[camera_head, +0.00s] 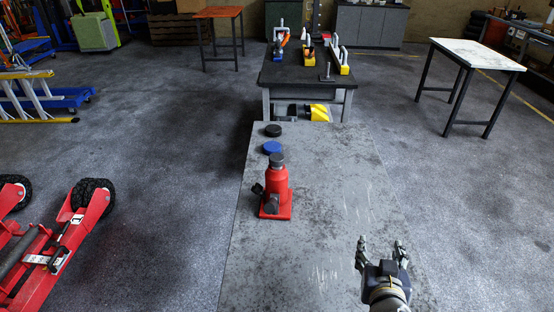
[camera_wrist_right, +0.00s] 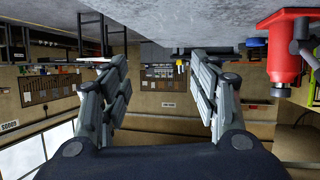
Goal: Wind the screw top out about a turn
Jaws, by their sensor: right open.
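A red bottle jack (camera_head: 275,190) stands upright on the grey worktable (camera_head: 330,210). Its dark screw top (camera_head: 277,160) is at the upper end, and a dark fitting sits low on its side. My right gripper (camera_head: 382,246) is open and empty, to the right of the jack and nearer to me, well apart from it. In the right wrist view, which is upside down, the fingers (camera_wrist_right: 158,62) are spread with nothing between them. The jack (camera_wrist_right: 286,60) shows there at the right edge, outside the fingers. My left gripper is not in view.
A blue disc (camera_head: 272,147) and a black disc (camera_head: 273,130) lie on the table behind the jack. A dark-topped bench (camera_head: 290,75) with tools stands beyond. A red trolley jack (camera_head: 50,250) is on the floor at left. The tabletop between jack and gripper is clear.

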